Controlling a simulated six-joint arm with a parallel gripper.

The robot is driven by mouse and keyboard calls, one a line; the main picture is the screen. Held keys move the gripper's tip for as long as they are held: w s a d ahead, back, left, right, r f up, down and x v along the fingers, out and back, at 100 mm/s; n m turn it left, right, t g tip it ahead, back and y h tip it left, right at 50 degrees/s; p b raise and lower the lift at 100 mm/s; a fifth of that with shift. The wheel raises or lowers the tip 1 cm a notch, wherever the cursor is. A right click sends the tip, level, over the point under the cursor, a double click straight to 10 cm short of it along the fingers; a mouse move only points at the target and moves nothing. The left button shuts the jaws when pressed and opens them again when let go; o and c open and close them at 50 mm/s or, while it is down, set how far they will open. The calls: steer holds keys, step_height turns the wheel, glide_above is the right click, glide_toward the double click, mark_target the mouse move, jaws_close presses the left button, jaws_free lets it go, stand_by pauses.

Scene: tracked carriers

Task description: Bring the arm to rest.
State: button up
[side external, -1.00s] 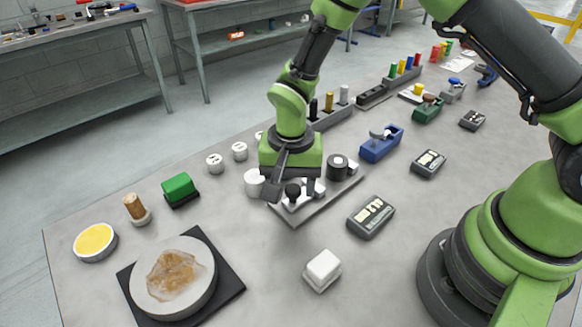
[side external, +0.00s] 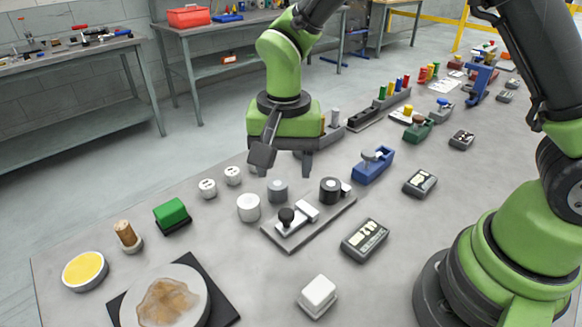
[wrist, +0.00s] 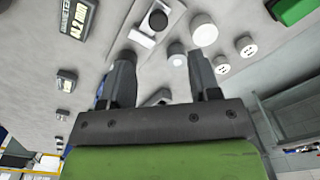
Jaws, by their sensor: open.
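My gripper (side external: 285,165) is raised above the table (side external: 235,285), above and behind a grey fixture plate (side external: 318,223) with a black knob. In the wrist view my gripper (wrist: 163,75) shows two dark fingers spread apart with nothing between them. A white cylinder (side external: 248,207) and a grey cylinder (side external: 277,190) stand beside the plate, below my gripper. A dark roll (side external: 330,190) sits at the plate's far end.
Two small white round pieces (side external: 207,188) and a green block (side external: 170,213) stand to the left. A blue device (side external: 373,164) and a grey display box (side external: 365,239) stand to the right. A white block (side external: 317,296) lies in front. The air around my gripper is free.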

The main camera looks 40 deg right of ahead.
step_height(320, 180, up, 8)
steer(key=s+d+n+t, duration=0.1)
steer(key=s+d+t, duration=0.1)
steer(key=s+d, duration=0.1)
steer(key=s+d+r+n+t+y, duration=0.1)
steer(key=s+d+r+n+t, duration=0.1)
steer(key=s+r, duration=0.2)
steer(key=s+d+r+n+t, duration=0.2)
steer(key=s+r+t, duration=0.1)
steer(key=s, duration=0.6)
steer(key=shift+s+d+r+y, duration=0.3)
steer(key=shift+r+y, duration=0.1)
steer(key=shift+r, duration=0.45)
